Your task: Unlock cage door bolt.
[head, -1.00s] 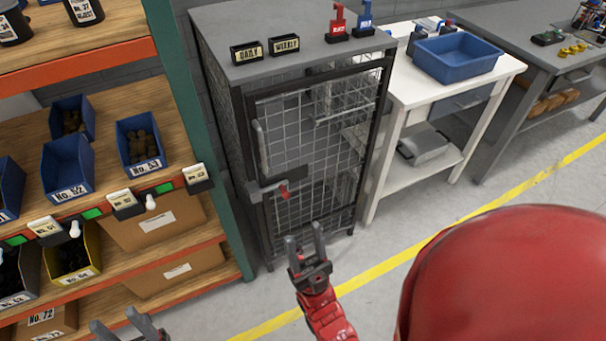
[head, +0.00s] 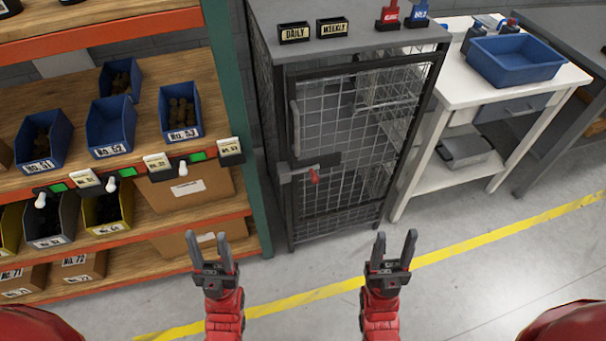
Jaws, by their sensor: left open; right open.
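The cage (head: 273,110) is a dark metal cabinet with a mesh door (head: 350,150) on its front, and the door looks closed. My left gripper (head: 213,254) is open and empty, in front of the shelf's right end, below and left of the bolt. My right gripper (head: 391,250) is open and empty, below and right of the bolt. Both are apart from the cage.
A shelf rack (head: 100,190) with blue bins and cardboard boxes stands left of the cage. A white table (head: 455,95) with a blue tray (head: 515,60) stands to its right. Label holders and red and blue items sit on the cage top. The floor in front is clear.

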